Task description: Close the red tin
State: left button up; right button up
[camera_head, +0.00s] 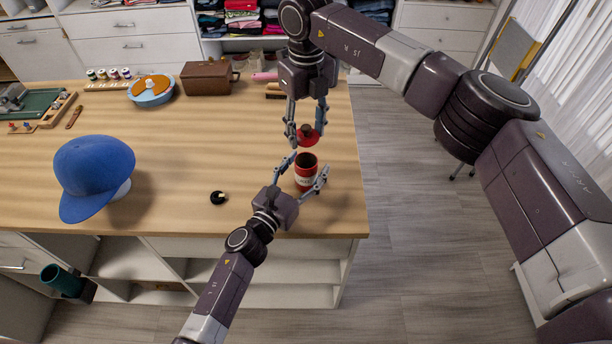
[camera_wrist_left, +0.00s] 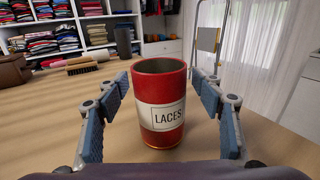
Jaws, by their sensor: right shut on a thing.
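The red tin (camera_head: 306,160) stands upright and open-topped near the table's right edge. In the left wrist view the tin (camera_wrist_left: 160,82) has a white label reading LACES. My left gripper (camera_head: 306,174) is open, its fingers on both sides of the tin with gaps between. My right gripper (camera_head: 306,127) is shut on the dark knob of a red lid (camera_head: 308,141). In the head view the lid appears just behind the tin and apart from it. Its exact height above the tin is hard to tell. The lid does not show in the left wrist view.
On the wooden table (camera_head: 200,165) are a blue cap (camera_head: 92,170), a small black round item (camera_head: 218,198), a brown box (camera_head: 207,77), an orange-topped blue tin (camera_head: 152,90) and brushes (camera_wrist_left: 80,66). The table between cap and tin is mostly clear.

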pick_arm(q)
grip_shut()
pick_arm(e)
send_over(306, 154)
jog(key=s, duration=0.3)
jog(key=shift+w+f, duration=0.2)
jog(key=shift+f, duration=2.35)
jog(key=shift+f, duration=0.85)
jog(key=shift+f, duration=0.65)
jog(key=o, duration=1)
